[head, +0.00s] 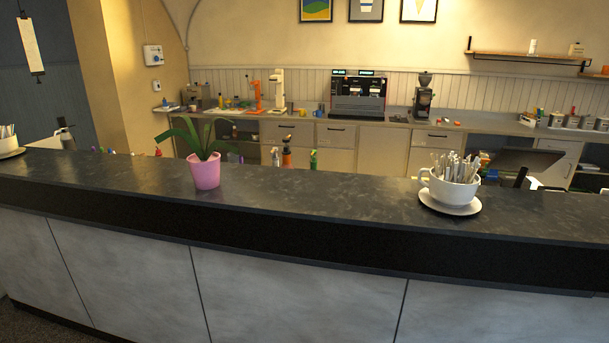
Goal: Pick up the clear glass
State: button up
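I cannot make out a clear glass anywhere in the head view. The long dark stone counter (320,210) crosses the whole view in front of me. A pink pot (205,172) with a green plant stands on it, left of the middle. A large white cup (450,187) full of sticks or cutlery stands on a saucer to the right. My gripper and arm are not in view.
A back counter (300,119) along the far wall holds a coffee machine (358,97), a grinder (423,98) and an orange device (254,94). A dark screen (523,160) stands behind the front counter. The counter top between pot and cup is clear.

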aim_at(233, 158)
jog(key=i+j, duration=0.2)
jog(key=j, duration=0.25)
jog(key=i+j+u, duration=0.1)
jog(key=j, duration=0.3)
jog(key=i+j, duration=0.35)
jog(key=i+j+u, duration=0.1)
jog(key=i+j, duration=0.15)
jog(key=j, duration=0.25)
jog(key=i+j, duration=0.2)
jog(key=j, duration=0.2)
jog(key=i+j, duration=0.1)
jog(key=j, duration=0.3)
jog(key=i+j, duration=0.1)
jog(key=j, duration=0.3)
jog(key=i+j, duration=0.2)
jog(key=j, duration=0.2)
jog(key=i+j, duration=0.2)
jog(key=j, duration=0.15)
jog(key=u, duration=0.05)
